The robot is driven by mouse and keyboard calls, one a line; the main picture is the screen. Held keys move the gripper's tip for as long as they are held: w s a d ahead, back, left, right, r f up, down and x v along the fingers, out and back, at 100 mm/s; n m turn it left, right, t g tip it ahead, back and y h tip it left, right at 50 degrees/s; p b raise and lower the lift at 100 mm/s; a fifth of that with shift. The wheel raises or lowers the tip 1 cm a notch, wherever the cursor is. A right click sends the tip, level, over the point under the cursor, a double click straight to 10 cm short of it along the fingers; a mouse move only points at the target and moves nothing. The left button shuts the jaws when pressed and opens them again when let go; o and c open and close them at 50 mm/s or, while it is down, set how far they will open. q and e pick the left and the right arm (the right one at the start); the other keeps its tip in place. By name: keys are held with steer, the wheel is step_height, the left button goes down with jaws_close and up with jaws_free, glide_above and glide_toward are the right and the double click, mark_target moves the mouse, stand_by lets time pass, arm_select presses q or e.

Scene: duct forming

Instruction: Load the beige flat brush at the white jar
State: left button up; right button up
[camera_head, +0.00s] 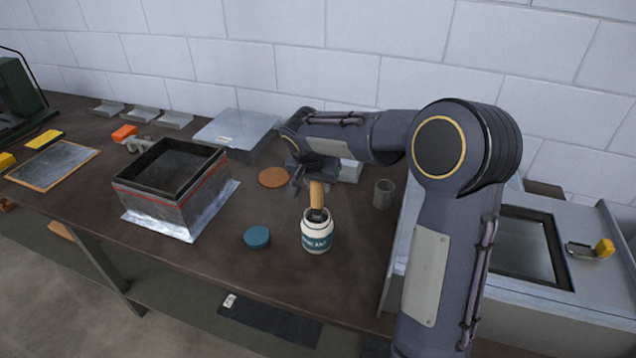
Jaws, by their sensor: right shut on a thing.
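The white jar (317,236) with a blue-green label stands upright and open on the dark table. The beige flat brush (316,193) is upright over it, its handle rising from the jar mouth and its lower end at or inside the opening; how deep it reaches is hidden. My right gripper (311,179) is above the jar, shut on the top of the brush handle. Its fingers are small and partly hidden by the arm. My left gripper does not show.
A teal lid (256,237) lies left of the jar. A grey cup (383,194) stands right of it, and a round cork-coloured disc (273,177) lies behind. A dark square duct (172,185) with a red line sits on foil at left. A machine (535,250) fills the right side.

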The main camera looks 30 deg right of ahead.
steer(key=shift+f, duration=0.1)
stand_by(0.3)
steer(key=shift+r+p, duration=2.2)
steer(key=shift+r, duration=1.4)
